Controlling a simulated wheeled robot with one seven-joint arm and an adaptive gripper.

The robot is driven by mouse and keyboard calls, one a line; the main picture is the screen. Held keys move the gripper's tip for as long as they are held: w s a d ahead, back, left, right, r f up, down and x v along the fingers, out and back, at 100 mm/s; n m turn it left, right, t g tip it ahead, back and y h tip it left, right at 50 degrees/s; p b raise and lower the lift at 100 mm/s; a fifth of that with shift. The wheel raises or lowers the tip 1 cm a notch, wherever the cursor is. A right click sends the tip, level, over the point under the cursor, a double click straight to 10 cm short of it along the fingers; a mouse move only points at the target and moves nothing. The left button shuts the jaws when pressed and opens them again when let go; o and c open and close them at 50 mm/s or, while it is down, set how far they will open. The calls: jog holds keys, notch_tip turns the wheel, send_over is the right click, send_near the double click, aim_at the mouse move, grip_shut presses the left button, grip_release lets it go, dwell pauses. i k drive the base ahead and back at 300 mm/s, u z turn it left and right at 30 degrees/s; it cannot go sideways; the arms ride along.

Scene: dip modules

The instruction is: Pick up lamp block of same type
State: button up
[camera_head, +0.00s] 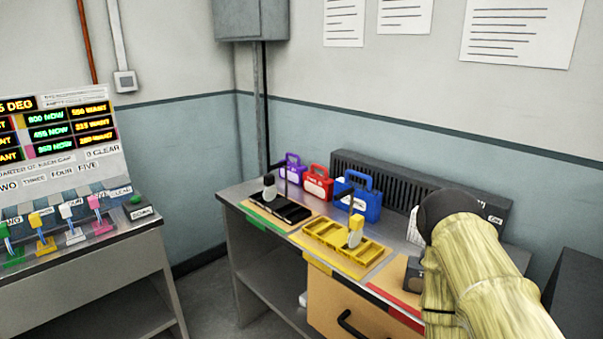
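I cannot tell for certain which item is the lamp block. Possible ones are a small post with a pale round top (269,187) at the black tray (286,209), and a yellow post with a whitish top (355,232) at the yellow compartment tray (342,240). Purple (292,166), red (317,182) and blue (359,198) handled blocks with white labels stand behind the trays. My arm, in a yellowish sleeve, covers the right end of the bench. My gripper itself does not show clearly, so its hold is hidden.
The grey bench (236,193) stands along the wall, with a black ribbed unit (400,185) at its back. A small dark object (413,275) sits beside my sleeve. A console (70,240) with coloured levers stands at left. Floor shows between console and bench.

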aim_at(295, 171)
jog(key=u, duration=0.05)
jog(key=k, duration=1.15)
jog(key=u, duration=0.85)
jog(key=i, duration=0.8)
jog(key=u, duration=0.8)
jog(key=i, duration=1.2)
jog(key=z, duration=0.95)
jog(key=i, duration=0.75)
jog(key=z, duration=0.9)
